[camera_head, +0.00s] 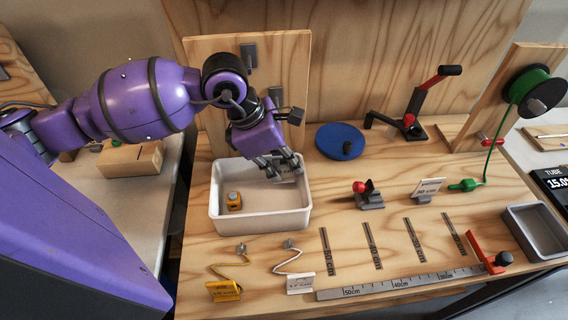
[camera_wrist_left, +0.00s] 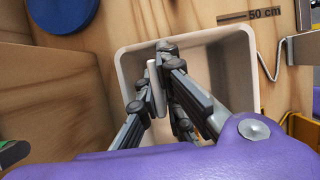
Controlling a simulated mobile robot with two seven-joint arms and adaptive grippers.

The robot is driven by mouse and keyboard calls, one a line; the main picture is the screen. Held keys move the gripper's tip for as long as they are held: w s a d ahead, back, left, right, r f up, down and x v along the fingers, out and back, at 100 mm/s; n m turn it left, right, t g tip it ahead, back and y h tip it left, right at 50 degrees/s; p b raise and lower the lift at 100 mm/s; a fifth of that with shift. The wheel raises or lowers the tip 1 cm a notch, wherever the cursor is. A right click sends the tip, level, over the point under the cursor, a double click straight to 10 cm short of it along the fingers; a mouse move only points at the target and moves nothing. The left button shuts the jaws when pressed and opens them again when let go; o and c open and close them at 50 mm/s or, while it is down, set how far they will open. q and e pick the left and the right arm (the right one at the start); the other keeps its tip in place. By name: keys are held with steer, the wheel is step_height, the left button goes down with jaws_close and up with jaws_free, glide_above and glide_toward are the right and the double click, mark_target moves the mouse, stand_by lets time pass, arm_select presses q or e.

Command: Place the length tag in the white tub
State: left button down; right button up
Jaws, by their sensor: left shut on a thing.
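The white tub (camera_head: 217,211) stands on the wooden bench, left of centre. My left gripper (camera_head: 278,167) is over the tub's back right part, fingers pointing down. It is shut on a small pale tag, the length tag (camera_head: 290,172), whose print is too small to read. In the left wrist view the tag (camera_wrist_left: 156,88) shows edge-on between the fingertips (camera_wrist_left: 160,80), with the tub (camera_wrist_left: 242,72) beneath and around them. I cannot tell how far the tag is above the tub floor. My right gripper is not in view.
A small yellow block (camera_head: 234,201) lies in the tub's left part. Hooked wires with yellow (camera_head: 224,291) and white (camera_head: 300,284) tags lie in front. A blue disc (camera_head: 338,141) is behind right; a ruler (camera_head: 400,283) and grey tray (camera_head: 537,231) lie right.

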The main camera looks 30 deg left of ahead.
arm_select(q)
steer(key=c, duration=1.9)
jaws_free()
steer(key=shift+c, duration=0.2)
steer(key=shift+f, duration=0.1)
steer(key=shift+r, duration=0.25)
steer(key=p+v, duration=0.1)
steer(key=v, duration=1.1)
steer(key=shift+r+p, duration=0.35)
steer(key=shift+r, duration=0.05)
